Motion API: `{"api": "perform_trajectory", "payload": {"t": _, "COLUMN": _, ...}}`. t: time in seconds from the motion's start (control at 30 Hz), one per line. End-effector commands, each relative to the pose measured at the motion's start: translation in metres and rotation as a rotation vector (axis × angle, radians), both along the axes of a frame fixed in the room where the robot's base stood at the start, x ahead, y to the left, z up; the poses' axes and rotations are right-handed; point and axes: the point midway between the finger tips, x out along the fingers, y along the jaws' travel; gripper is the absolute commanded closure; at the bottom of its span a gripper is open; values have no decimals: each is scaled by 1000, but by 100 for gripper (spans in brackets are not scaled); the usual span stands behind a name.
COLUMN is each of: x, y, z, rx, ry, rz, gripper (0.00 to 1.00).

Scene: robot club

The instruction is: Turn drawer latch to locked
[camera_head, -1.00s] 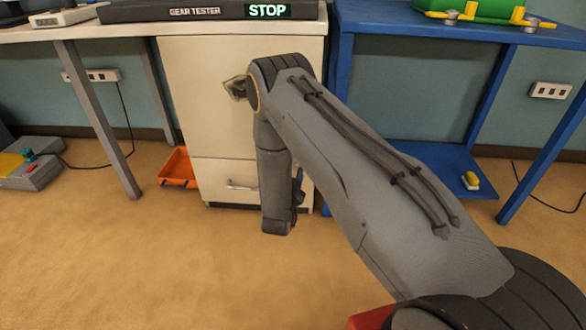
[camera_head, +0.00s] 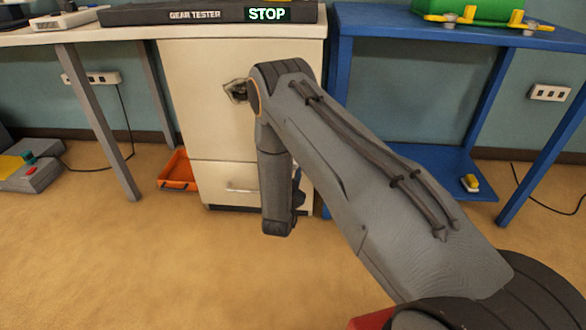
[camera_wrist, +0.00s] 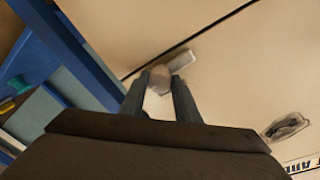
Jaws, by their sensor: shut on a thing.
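The drawer latch (camera_wrist: 182,61) shows in the wrist view as a short pale bar on the cream cabinet front, beside the dark gap between the drawers. It lies roughly along that gap. My gripper (camera_wrist: 161,85) has its two fingers closed around the rounded, pale end of the latch. The cream drawer cabinet (camera_head: 205,125) stands under the bench in the head view. There my arm hides the latch, and I cannot make out the fingertips.
A metal handle (camera_head: 236,90) is on the upper front; a lower handle (camera_head: 240,188) is below. A blue bench (camera_head: 342,110) stands right of the cabinet, an orange tray (camera_head: 178,171) on the floor to its left. The gear tester (camera_head: 195,14) above reads STOP.

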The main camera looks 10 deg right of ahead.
Motion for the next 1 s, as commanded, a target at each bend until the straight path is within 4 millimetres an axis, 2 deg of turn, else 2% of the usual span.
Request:
{"api": "perform_trajectory", "payload": {"t": 0.27, "x": -1, "y": 0, "z": 0, "rx": -191, "ry": 65, "rz": 0, "gripper": 93}}
{"api": "perform_trajectory", "payload": {"t": 1.0, "x": -1, "y": 0, "z": -2, "rx": -860, "ry": 281, "rz": 0, "gripper": 93}}
